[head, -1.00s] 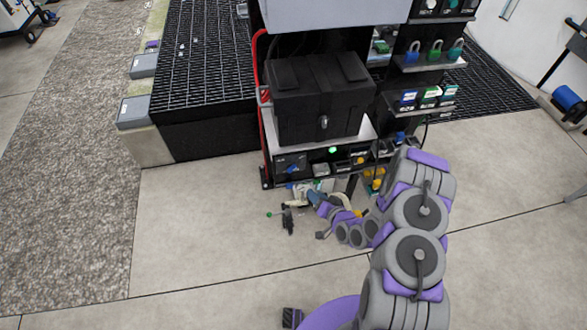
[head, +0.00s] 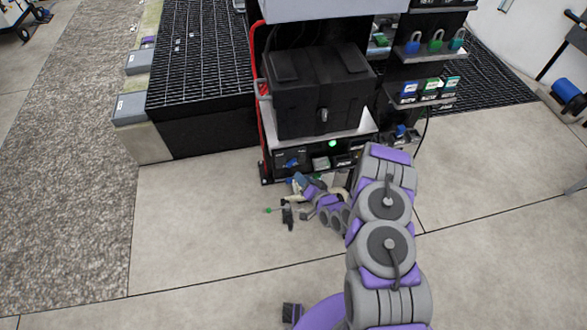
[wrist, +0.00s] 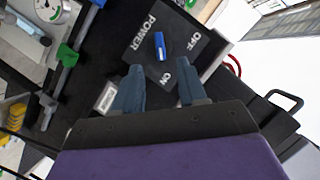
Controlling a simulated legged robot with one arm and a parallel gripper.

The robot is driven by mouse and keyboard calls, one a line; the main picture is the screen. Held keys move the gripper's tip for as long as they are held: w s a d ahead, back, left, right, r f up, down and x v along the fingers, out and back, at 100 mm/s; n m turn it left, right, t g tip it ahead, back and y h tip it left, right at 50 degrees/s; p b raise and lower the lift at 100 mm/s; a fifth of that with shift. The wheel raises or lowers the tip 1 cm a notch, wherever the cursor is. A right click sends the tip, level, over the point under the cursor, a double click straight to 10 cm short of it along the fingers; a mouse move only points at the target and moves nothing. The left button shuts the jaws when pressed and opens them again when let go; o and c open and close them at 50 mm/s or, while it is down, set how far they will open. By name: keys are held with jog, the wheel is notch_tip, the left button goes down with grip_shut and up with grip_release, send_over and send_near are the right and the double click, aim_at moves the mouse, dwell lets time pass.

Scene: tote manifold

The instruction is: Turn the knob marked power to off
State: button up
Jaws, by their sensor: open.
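The blue power knob (wrist: 160,46) sits on a dark panel (wrist: 178,28) lettered POWER, OFF and ON in the wrist view. The knob is a narrow bar, its long axis running roughly toward the ON mark; OFF is to its right. My gripper (wrist: 160,82) is open, its two blue-grey fingers apart and empty. The knob appears beyond the gap between the fingertips, not between them. In the head view my gripper (head: 299,181) is low in front of the cart's bottom shelf, near the panel (head: 291,158).
A black case (head: 320,92) stands on the shelf above the panel. A red upright tube (head: 262,110) runs along the cart's left edge. In the wrist view a green-handled valve (wrist: 66,55) and gauge (wrist: 48,8) are at left, and a black handle (wrist: 287,100) at right.

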aim_at(292, 165)
jog(key=b+x, duration=0.2)
jog(key=x, duration=0.7)
jog(key=shift+r, duration=0.1)
jog(key=shift+d, duration=0.1)
jog(key=shift+c, duration=0.4)
jog(key=shift+s, duration=0.1)
grip_shut()
